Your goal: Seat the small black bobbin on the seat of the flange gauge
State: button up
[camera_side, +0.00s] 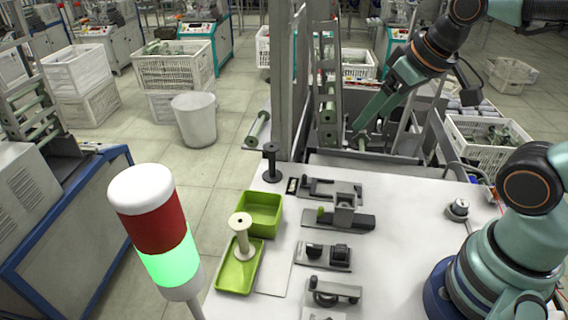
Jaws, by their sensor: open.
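A small black bobbin (271,163) stands upright near the back left corner of the white table. Several fixtures stand in a column on the table, and I cannot tell for certain which is the flange gauge. One is a grey block on a dark base (345,215) with a small green part. Another is a low plate with two black blocks (327,256). My gripper (364,138) is open, with nothing seen between its fingers. It is at the table's back edge, right of the black bobbin and apart from it. Its fingertips are small and partly blend into the background.
A pale bobbin (242,240) stands at a green tray (239,275), with a green bin (261,208) behind it. A grey lever fixture (333,291) is nearer the front. A signal tower (157,225) fills the lower left.

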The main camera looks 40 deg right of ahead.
jog(key=w, duration=0.1)
jog(key=m+g, duration=0.5)
jog(key=m, duration=1.5)
send_over(272, 146)
notch_tip(272, 146, down, 8)
jog(key=shift+s+f, duration=0.15)
jog(key=shift+w+f+m+g, duration=0.2)
jog(key=shift+f+m+g, duration=0.1)
jog(key=shift+f+m, duration=0.15)
jog(key=shift+f, duration=3.7)
jog(key=shift+r, duration=0.1)
jog(key=c, duration=0.8)
jog(key=shift+r, duration=2.5)
jog(key=shift+c, duration=0.2)
